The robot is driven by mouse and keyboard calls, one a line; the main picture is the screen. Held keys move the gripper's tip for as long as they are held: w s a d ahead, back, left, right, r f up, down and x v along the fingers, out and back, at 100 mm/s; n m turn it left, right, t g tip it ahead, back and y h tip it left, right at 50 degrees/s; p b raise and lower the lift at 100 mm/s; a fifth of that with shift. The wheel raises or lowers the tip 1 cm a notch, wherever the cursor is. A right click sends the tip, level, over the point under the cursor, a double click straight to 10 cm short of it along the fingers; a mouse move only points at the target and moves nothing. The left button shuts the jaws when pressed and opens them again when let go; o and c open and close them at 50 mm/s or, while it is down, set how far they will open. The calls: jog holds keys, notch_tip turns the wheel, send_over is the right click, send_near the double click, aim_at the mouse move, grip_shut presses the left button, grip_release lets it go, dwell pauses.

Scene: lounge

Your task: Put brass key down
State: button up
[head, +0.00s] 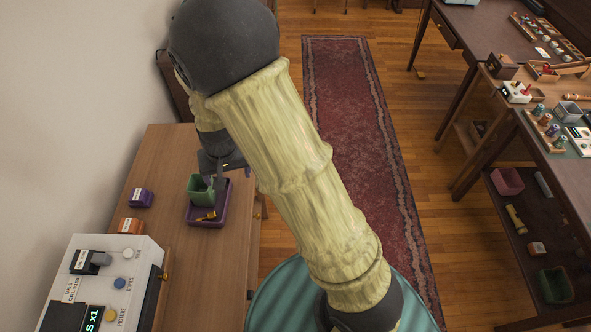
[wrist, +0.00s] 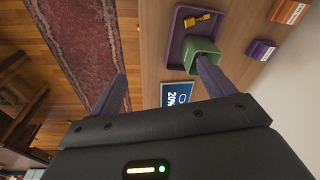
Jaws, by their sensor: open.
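A brass key (head: 207,216) lies in a purple tray (head: 190,217) on the wooden table at the left. It also shows in the wrist view (wrist: 196,19), apart from my fingers. A green square cup (head: 200,190) stands at the tray's far end, beside the key. My gripper (head: 214,181) is open above the cup end of the tray. In the wrist view, my gripper (wrist: 161,68) has its fingers wide apart with nothing between them. Its right finger overlaps the green cup (wrist: 203,47); I cannot tell whether they touch. My arm hides part of the table's right side.
A purple box (head: 141,197) and an orange box (head: 131,226) sit left of the tray. A white button machine (head: 125,255) stands at the near left. A blue-faced sign (wrist: 178,94) shows beside the tray. Cluttered tables stand at the right, past a red rug (head: 350,120).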

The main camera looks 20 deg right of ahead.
jog(key=s+d+r, duration=0.9)
jog(key=s+d, duration=0.2)
jog(key=d, duration=0.4)
jog(key=shift+s+r+t+h, duration=0.15)
jog(key=shift+s+t+h, duration=0.15)
jog(key=shift+s+t, duration=0.1)
